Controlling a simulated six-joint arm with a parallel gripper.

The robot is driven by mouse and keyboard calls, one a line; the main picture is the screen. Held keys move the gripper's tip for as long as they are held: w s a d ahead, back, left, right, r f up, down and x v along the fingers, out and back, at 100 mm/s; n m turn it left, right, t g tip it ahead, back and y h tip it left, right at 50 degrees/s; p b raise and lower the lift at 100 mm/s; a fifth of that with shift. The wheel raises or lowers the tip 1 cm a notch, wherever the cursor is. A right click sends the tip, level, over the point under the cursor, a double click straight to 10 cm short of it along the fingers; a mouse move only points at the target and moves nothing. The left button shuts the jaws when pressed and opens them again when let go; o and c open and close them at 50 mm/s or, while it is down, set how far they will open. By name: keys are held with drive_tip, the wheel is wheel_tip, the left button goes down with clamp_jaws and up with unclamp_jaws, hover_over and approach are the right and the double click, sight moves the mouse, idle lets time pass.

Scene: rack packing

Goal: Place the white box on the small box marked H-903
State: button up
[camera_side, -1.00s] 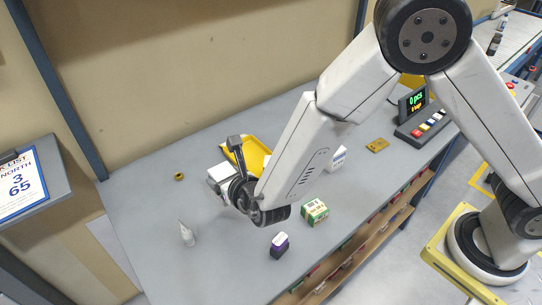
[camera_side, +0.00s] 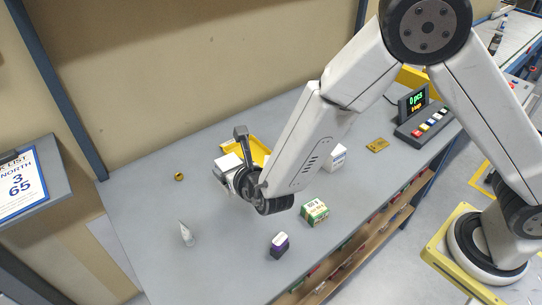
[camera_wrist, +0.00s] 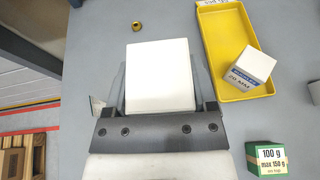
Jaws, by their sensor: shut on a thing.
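My gripper (camera_wrist: 160,78) is shut on a plain white box (camera_wrist: 161,72), one finger on each side of it. In the side view the white box (camera_side: 227,165) shows at the left of my wrist, partly hidden by it; I cannot tell how far above the table it is. I cannot read H-903 on any box. A small white box with a blue label (camera_wrist: 248,72) is at the lower end of the yellow tray in the wrist view. A green and white box (camera_side: 315,212) and a dark purple box (camera_side: 279,245) stand on the table nearer the front.
The yellow tray (camera_side: 258,148) is partly hidden behind my arm. A small brass-coloured ring (camera_side: 179,177) and a white tube (camera_side: 186,234) are on the left of the table (camera_side: 140,200). A brass-coloured plate (camera_side: 377,145) and a button panel (camera_side: 422,127) are at the right.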

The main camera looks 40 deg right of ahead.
drive_tip(key=w+d+r+m+h, duration=0.2)
drive_tip(key=w+d, duration=0.2)
drive_tip(key=d, duration=0.8)
drive_tip(key=s+d+r+m+g+h, duration=0.1)
drive_tip(key=d+r+m+g+h, duration=0.1)
drive_tip(key=d, duration=1.4)
drive_tip(key=s+d+r+m+g+h, duration=0.1)
drive_tip(key=d+m+h, duration=0.3)
drive_tip(key=d, duration=1.3)
drive_tip(key=shift+s+r+g, duration=0.4)
drive_tip(key=shift+s+r, duration=0.3)
drive_tip(key=shift+s, duration=0.05)
drive_tip(key=shift+w, duration=0.1)
drive_tip(key=shift+w+d+f, duration=0.85)
drive_tip(key=shift+w+f, duration=0.7)
drive_tip(key=shift+w, duration=0.5)
drive_tip(key=shift+w+d+f, duration=0.85)
drive_tip(key=shift+w+f, duration=0.7)
drive_tip(key=shift+w, duration=0.5)
drive_tip(key=shift+w+d+f, duration=0.85)
drive_tip(key=shift+w+f, duration=0.7)
drive_tip(key=shift+w, duration=0.5)
